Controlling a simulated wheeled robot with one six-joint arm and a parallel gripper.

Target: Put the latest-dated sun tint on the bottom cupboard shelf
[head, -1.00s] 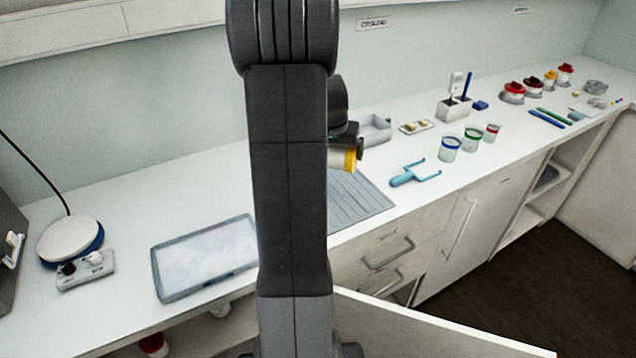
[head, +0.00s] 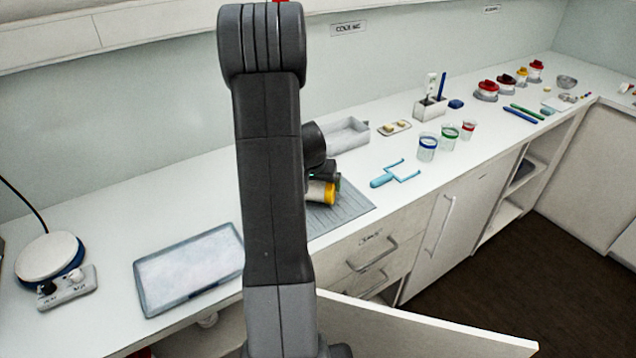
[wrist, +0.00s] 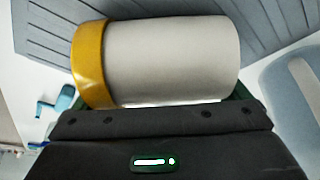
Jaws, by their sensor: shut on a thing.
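My gripper (head: 326,188) is shut on a jar lying sideways, with a yellow lid (head: 318,192) and a pale body. In the wrist view the jar's blank pale body (wrist: 172,60) lies across the jaws, yellow lid to the left. No label or date shows on it. The jar is in front of the grey ribbed mat (head: 350,205) on the counter; whether it touches cannot be told. A white panel (head: 430,325), seemingly an open cupboard door, juts out below the counter. The bottom cupboard shelf is largely hidden by my arm and the counter.
A shallow tray (head: 190,270) and a round white device (head: 48,258) stand at left. Several lidded jars (head: 487,90) are at the far right. The dark floor (head: 470,290) is clear.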

